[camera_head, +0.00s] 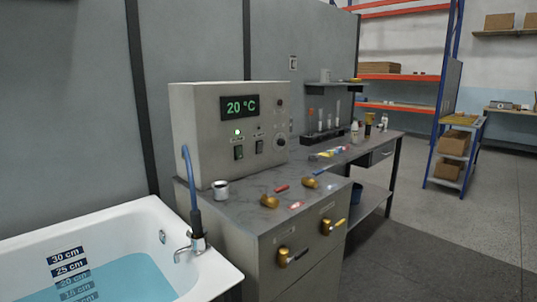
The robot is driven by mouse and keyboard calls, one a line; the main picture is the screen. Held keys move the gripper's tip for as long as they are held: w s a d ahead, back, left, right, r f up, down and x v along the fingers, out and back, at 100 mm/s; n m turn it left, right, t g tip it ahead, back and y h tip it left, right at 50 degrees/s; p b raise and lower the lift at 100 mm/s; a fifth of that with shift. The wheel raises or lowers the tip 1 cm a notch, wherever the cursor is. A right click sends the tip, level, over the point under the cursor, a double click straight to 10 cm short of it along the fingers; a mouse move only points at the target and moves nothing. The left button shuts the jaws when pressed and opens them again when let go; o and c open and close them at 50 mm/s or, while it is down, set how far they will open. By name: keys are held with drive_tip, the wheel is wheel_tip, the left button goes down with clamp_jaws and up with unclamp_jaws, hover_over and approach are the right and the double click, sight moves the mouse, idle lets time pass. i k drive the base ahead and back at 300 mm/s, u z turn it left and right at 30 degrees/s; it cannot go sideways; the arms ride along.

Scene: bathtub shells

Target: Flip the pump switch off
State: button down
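A beige control box (208,137) stands on the grey workbench beyond the tub. Its display (240,107) reads 20 °C in green. Below the display are a left switch (239,153) with a lit green lamp (238,132) above it, and a right switch (259,147). The labels are too small to read, so I cannot tell which is the pump switch, nor how either switch is set. Round dark knobs (279,143) sit at the right of the panel. My gripper is not in view.
A white bathtub (120,229) with blue water fills the lower left, a tap (192,246) at its corner. A mug (221,189) and brass valves (269,201) stand in front of the box. Floor (440,240) at right is clear.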

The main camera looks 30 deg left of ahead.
sight(239, 150)
drive_tip(key=u, duration=0.15)
drive_tip(key=i, duration=0.6)
drive_tip(key=u, duration=0.75)
drive_tip(key=i, duration=0.55)
drive_tip(key=u, duration=0.45)
